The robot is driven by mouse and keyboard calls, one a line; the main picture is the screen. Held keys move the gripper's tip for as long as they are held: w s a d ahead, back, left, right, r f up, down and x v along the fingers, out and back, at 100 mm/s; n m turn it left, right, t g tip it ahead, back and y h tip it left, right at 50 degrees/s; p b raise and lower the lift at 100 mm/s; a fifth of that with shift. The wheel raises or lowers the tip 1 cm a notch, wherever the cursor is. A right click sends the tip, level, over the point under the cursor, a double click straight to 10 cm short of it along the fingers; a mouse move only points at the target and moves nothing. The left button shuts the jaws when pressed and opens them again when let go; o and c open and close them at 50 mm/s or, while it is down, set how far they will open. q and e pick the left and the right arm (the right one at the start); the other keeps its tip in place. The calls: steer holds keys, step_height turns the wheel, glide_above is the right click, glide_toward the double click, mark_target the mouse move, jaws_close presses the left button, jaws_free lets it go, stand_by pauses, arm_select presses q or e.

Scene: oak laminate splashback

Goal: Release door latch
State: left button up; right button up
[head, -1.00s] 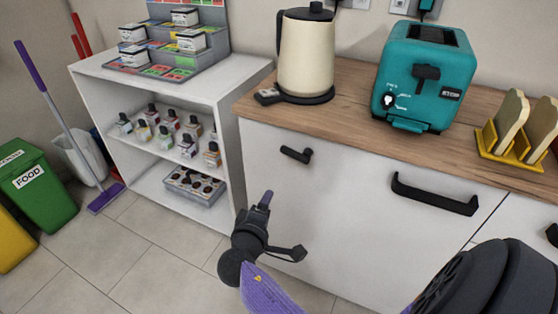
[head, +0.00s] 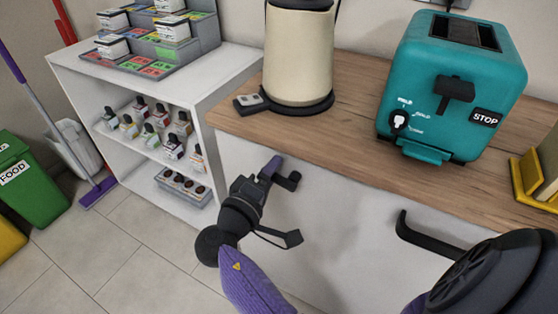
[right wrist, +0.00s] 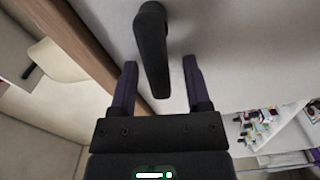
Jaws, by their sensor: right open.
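The door latch (head: 292,181) is a short black lever on the white cabinet door (head: 330,215), just under the wooden worktop. In the right wrist view the latch lever (right wrist: 152,45) runs down between the two spread purple fingers of my right gripper (right wrist: 160,64). There is a visible gap on both sides of the lever, so the gripper is open and not clamped on it. My left gripper is not in view.
The worktop (head: 345,125) above holds a cream kettle (head: 298,55) and a teal toaster (head: 455,80). A white shelf unit (head: 205,95) with small bottles stands to the left. The floor (head: 110,235) in front is clear.

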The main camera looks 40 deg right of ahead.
steer(key=shift+a, duration=0.1)
steer(key=shift+c, duration=0.5)
steer(key=c, duration=0.7)
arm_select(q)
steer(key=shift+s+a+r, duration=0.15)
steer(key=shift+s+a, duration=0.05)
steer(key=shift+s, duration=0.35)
arm_select(e)
jaws_close()
steer(key=shift+f+n+p, duration=0.1)
steer(key=shift+n+p, duration=0.45)
steer(key=shift+n, duration=0.35)
steer(key=shift+f+n, duration=0.35)
steer(key=shift+n, duration=0.05)
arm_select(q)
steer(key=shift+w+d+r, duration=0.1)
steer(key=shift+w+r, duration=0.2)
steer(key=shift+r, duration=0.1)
arm_select(e)
steer(key=o, duration=0.8)
jaws_free()
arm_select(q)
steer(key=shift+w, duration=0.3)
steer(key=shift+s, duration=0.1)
